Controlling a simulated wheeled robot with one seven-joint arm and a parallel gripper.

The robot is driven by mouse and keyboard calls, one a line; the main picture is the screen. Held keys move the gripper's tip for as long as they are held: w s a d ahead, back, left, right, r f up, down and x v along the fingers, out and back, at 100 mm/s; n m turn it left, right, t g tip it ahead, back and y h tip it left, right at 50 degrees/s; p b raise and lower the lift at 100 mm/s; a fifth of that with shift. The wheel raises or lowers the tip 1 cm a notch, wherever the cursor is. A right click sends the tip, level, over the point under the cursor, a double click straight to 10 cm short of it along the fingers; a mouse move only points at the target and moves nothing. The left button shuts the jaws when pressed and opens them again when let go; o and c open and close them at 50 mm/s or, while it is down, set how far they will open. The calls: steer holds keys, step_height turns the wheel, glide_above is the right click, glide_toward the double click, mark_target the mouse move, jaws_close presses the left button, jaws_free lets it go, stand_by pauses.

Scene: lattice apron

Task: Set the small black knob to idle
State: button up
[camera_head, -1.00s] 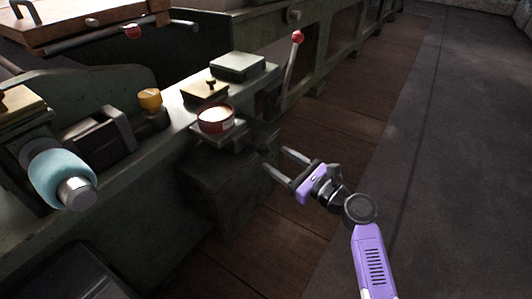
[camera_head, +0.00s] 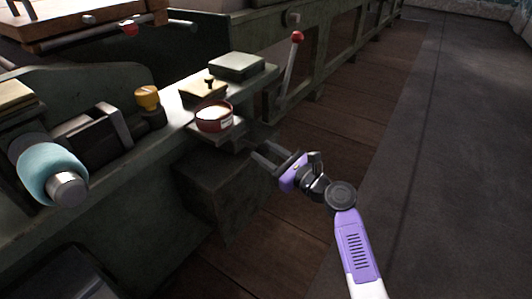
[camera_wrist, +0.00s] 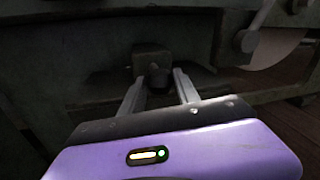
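A small black knob (camera_head: 209,80) stands on a brass-coloured plate (camera_head: 196,92) on top of the green machine. It is too small for its setting to be read. My gripper (camera_head: 259,150) is open and empty, lower and to the right of that plate, near the machine's dark front side. In the wrist view my gripper (camera_wrist: 156,84) has its two fingers apart. A dark block with a round dark knob-like part (camera_wrist: 154,74) shows between and beyond the fingertips. I cannot tell whether this is the same knob, and I see no contact.
A red bowl (camera_head: 214,118) with pale contents sits close to the brass plate. A grey-green box (camera_head: 237,66), a yellow knob (camera_head: 147,97) and a red-tipped lever (camera_head: 291,65) are nearby. A blue-and-silver cylinder (camera_head: 52,172) is at the left. The floor at right is clear.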

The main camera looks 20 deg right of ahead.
jaws_close()
steer(key=d+p+v, duration=0.1)
steer(key=p+v, duration=0.3)
steer(key=v, duration=0.3)
steer(key=shift+w, duration=0.35)
steer(key=shift+d, duration=0.1)
steer(key=o, duration=1.2)
jaws_free()
steer(key=shift+c, duration=0.2)
steer(key=p+v, duration=0.2)
steer(key=v, duration=0.6)
